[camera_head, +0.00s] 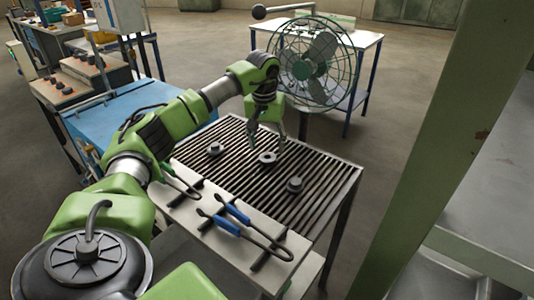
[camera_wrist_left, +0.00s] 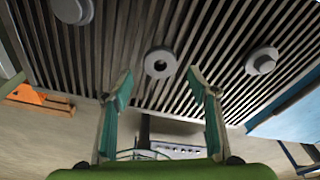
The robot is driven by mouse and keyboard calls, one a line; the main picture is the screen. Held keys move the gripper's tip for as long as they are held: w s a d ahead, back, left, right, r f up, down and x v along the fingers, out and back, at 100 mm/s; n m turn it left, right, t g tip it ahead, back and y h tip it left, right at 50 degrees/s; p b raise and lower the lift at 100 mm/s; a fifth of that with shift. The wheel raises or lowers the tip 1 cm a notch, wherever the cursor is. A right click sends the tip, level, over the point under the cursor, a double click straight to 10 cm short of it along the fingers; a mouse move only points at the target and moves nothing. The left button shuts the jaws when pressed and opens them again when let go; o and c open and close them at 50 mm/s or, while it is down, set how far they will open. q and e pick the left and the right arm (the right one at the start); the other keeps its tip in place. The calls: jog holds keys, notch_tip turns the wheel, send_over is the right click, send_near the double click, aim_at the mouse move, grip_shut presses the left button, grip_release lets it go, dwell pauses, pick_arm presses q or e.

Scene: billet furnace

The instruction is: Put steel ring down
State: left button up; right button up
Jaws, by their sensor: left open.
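The steel ring (camera_head: 267,157) lies flat on the slatted rack table (camera_head: 335,187), near the middle of the slats. In the left wrist view the ring (camera_wrist_left: 160,63) sits just beyond the gap between the fingertips, with its hole visible. My left gripper (camera_head: 278,138) is open above and just behind the ring, pointing down. In the left wrist view its two fingers (camera_wrist_left: 158,84) are spread apart with nothing between them. My right gripper is not in view.
Two other grey steel parts, one (camera_head: 215,148) left and one (camera_head: 294,185) right of the ring, stand on the slats. Blue-handled tongs (camera_head: 228,225) lie on the table's front ledge. A green fan (camera_head: 313,62) stands behind. A green post (camera_head: 440,150) rises at right.

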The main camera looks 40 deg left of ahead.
aim_at(266, 161)
pick_arm(q)
notch_tip(266, 161, up, 7)
jog(key=s, duration=0.1)
jog(key=shift+d, duration=0.25)
jog(key=shift+r, duration=0.1)
dwell(0.3)
